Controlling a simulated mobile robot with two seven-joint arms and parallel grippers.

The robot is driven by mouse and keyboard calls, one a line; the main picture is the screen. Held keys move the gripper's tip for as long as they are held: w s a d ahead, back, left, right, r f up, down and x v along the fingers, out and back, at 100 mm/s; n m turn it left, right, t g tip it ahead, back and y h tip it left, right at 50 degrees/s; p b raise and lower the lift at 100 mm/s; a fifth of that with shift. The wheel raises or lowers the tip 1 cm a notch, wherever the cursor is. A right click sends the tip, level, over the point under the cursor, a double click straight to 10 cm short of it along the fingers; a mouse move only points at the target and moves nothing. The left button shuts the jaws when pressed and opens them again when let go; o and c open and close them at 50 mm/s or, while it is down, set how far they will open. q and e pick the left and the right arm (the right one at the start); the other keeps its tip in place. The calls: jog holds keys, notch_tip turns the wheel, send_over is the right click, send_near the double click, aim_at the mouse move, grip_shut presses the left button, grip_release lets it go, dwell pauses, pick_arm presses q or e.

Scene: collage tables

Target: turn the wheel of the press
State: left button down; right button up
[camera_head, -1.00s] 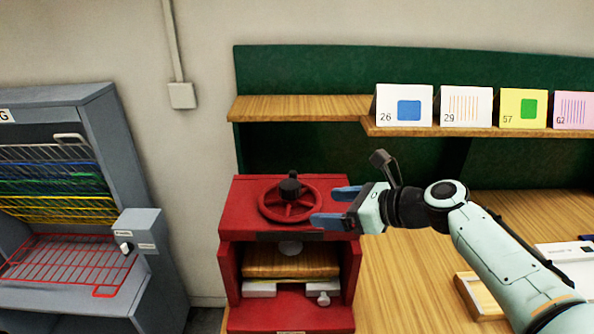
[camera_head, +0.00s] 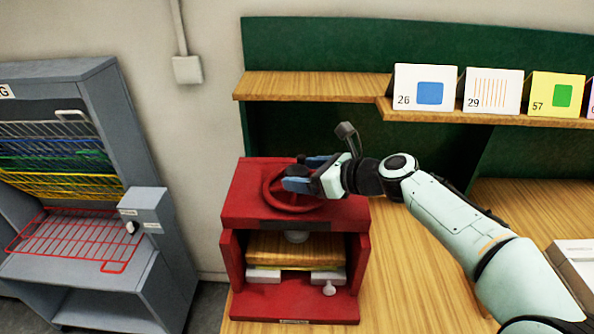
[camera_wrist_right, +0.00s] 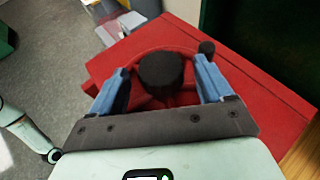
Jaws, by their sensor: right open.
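The red press (camera_head: 240,205) stands on the wooden table, with a red wheel (camera_head: 277,200) lying flat on its top. The wheel's black hub (camera_wrist_right: 160,72) shows in the right wrist view between my fingers. My right gripper (camera_head: 305,172) is over the wheel, its blue fingers pointing left and hiding part of the wheel and hub in the head view. It is open, with one finger on each side of the hub; I cannot tell whether they touch it. A small black knob (camera_wrist_right: 206,47) sits near the right finger. My left gripper is not in view.
A wooden board (camera_head: 270,248) lies inside the press. A wooden shelf (camera_head: 310,85) with numbered cards (camera_head: 425,90) runs behind. A grey rack (camera_head: 90,290) with coloured wire shelves stands left. The table (camera_head: 400,290) right of the press is partly bare.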

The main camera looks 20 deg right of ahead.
jog(key=shift+x, duration=1.3)
jog(key=c, duration=1.4)
jog(key=shift+s+d, duration=0.1)
